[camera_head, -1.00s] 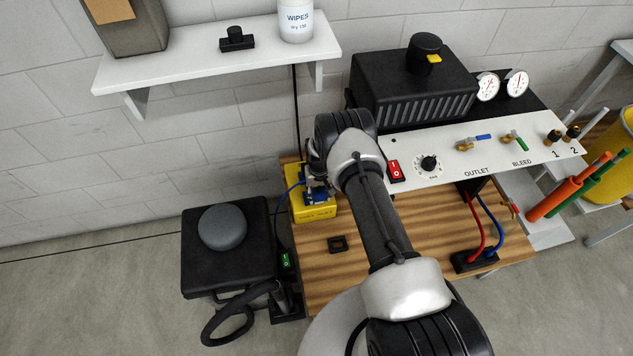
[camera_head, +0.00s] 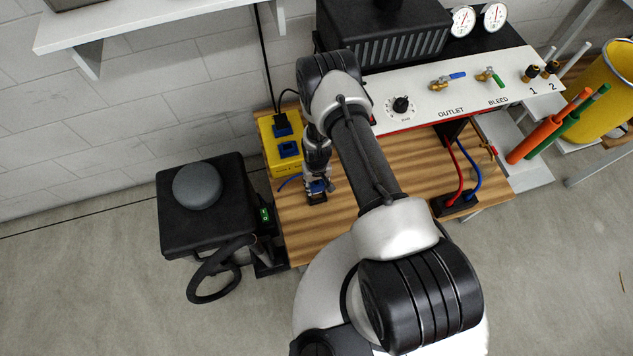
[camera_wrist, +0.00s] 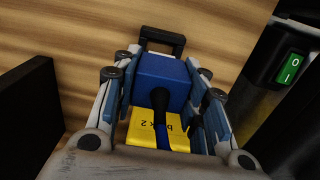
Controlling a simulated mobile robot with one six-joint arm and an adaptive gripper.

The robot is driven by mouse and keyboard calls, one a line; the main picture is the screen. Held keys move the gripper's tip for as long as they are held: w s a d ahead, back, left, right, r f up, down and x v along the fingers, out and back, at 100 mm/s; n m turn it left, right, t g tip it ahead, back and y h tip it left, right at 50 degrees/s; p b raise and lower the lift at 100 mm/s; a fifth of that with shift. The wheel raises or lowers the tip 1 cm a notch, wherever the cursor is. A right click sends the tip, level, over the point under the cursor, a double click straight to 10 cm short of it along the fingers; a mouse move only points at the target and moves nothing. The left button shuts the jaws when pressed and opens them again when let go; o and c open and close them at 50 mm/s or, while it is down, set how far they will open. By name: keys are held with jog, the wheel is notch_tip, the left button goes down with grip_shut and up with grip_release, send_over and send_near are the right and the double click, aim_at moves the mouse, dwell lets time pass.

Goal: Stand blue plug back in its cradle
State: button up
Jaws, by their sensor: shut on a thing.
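My gripper (camera_head: 318,188) is shut on the blue plug (camera_head: 318,185), low over the front left of the wooden bench. In the wrist view the blue plug (camera_wrist: 160,78) sits between the fingers, with a yellow label and a blue cable towards the camera. The cradle, a small black square frame (camera_wrist: 179,44), shows just beyond the plug on the wood; the plug hides part of it. I cannot tell whether the plug touches the cradle. The yellow box (camera_head: 291,168) behind the gripper has an empty blue socket (camera_head: 289,149).
A black plug (camera_head: 282,123) sits in the box's rear socket. The white panel (camera_head: 470,85) stands to the right. A black block (camera_head: 454,203) with red and blue cables is on the bench. A black stand (camera_head: 205,225) and green switch (camera_head: 265,214) are left.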

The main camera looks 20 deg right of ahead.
jog(key=shift+f+b, duration=0.4)
jog(key=shift+f, duration=2.4)
jog(key=o, duration=1.2)
notch_tip(320, 180, up, 12)
